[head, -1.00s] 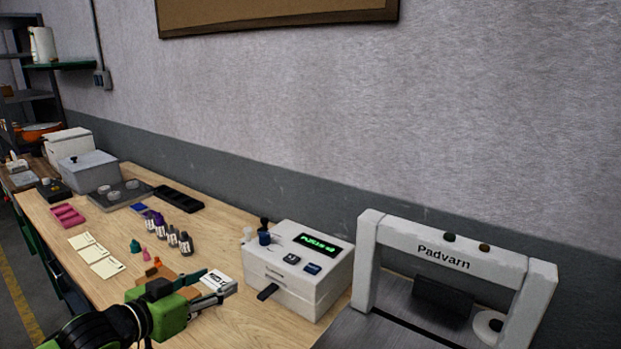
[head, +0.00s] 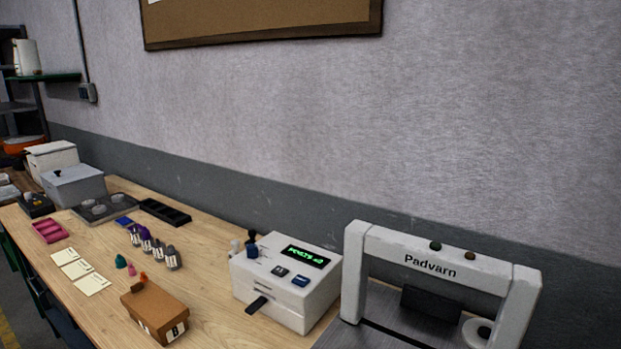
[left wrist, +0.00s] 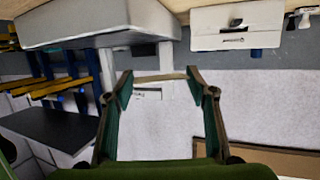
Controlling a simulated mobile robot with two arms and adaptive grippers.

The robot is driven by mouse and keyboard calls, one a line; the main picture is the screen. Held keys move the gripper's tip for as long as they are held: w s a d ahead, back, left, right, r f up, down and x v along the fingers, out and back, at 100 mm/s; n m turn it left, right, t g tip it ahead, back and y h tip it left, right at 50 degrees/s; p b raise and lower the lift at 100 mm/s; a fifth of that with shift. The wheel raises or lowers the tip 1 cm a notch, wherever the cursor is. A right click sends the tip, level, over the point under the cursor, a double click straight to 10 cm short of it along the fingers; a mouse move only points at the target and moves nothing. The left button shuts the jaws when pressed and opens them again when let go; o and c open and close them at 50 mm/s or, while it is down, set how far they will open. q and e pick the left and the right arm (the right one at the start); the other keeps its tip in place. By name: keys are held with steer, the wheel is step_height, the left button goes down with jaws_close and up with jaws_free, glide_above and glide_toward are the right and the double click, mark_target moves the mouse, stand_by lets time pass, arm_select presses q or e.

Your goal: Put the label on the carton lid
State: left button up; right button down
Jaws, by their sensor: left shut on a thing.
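The carton (head: 152,306) is a small brown box on the front of the bench in the head view. Its lid is on, and its end face has white stickers, one with a "B". My left gripper (left wrist: 160,77) is out of the head view but shows in the left wrist view. Its two green fingers stand apart, with a thin pale strip (left wrist: 158,78) spanning their tips. This appears to be the label seen edge-on; its printed face cannot be made out. My right gripper is in neither view.
A white printer (head: 287,281) with a green display stands right of the carton. The grey-white "Padvarn" arch machine (head: 430,266) is farther right. Wood between carton and printer is clear.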

arm_select(q)
steer(key=shift+s+a+r+g, duration=0.15)
steer(key=shift+s+g, duration=0.15)
steer(key=shift+s, duration=0.8)
steer(key=shift+m, duration=0.3)
